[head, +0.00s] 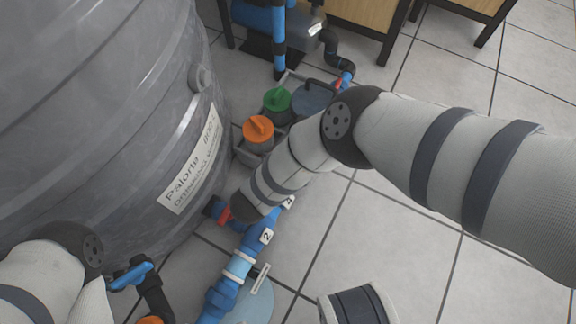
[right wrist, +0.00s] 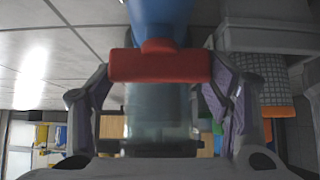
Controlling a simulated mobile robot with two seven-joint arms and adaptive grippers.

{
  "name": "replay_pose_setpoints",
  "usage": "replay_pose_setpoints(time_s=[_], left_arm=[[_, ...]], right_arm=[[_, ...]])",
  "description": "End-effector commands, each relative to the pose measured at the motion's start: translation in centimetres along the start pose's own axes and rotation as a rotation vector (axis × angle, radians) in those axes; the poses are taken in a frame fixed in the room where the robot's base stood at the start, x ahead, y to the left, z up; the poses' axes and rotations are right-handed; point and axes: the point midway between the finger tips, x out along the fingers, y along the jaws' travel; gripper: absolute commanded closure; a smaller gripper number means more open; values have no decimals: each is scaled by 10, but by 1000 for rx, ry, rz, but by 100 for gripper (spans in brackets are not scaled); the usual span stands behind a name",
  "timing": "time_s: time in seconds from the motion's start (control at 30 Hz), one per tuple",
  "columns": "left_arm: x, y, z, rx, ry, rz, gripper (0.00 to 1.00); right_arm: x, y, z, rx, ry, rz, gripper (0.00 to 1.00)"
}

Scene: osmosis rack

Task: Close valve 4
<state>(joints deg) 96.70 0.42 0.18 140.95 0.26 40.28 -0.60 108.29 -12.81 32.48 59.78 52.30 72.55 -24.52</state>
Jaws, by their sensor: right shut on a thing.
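A red valve handle (right wrist: 160,66) lies crosswise between the fingers of my right gripper (right wrist: 158,78) in the right wrist view. The gripper is shut on the handle, with a finger at each end. A blue pipe part (right wrist: 160,20) is above it, and a clear section below. In the head view, a red handle (head: 226,215) shows beside the end of my right arm, whose fingers are hidden there. Tags marked 4 (head: 288,202) and 2 (head: 267,236) are on the blue piping.
A large grey tank (head: 100,110) fills the left side. A blue-handled valve (head: 130,275) is near its base. Orange-capped (head: 258,130) and green-capped (head: 277,100) containers stand in a crate behind my right arm. Tiled floor (head: 390,230) is open at the right.

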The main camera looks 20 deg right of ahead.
Motion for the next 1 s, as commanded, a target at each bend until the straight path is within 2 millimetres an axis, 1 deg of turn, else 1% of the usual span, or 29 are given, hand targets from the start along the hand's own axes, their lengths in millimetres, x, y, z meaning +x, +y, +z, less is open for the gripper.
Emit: replay_pose_setpoints(time_s=[0.57, 0.6, 0.67, 0.7, 1.0], left_arm=[[1, 0, -1, 1, -2, 0, 69], [1, 0, -1, 1, -2, 0, 69], [1, 0, -1, 1, -2, 0, 69], [1, 0, -1, 1, -2, 0, 69], [1, 0, -1, 1, -2, 0, 69]], right_arm=[[0, 1, 1, 23, -2, 25, 57], [0, 1, 1, 23, -2, 25, 27], [0, 1, 1, 23, -2, 25, 13], [0, 1, 1, 23, -1, 24, 8], [0, 0, 0, 22, 0, 22, 8]])
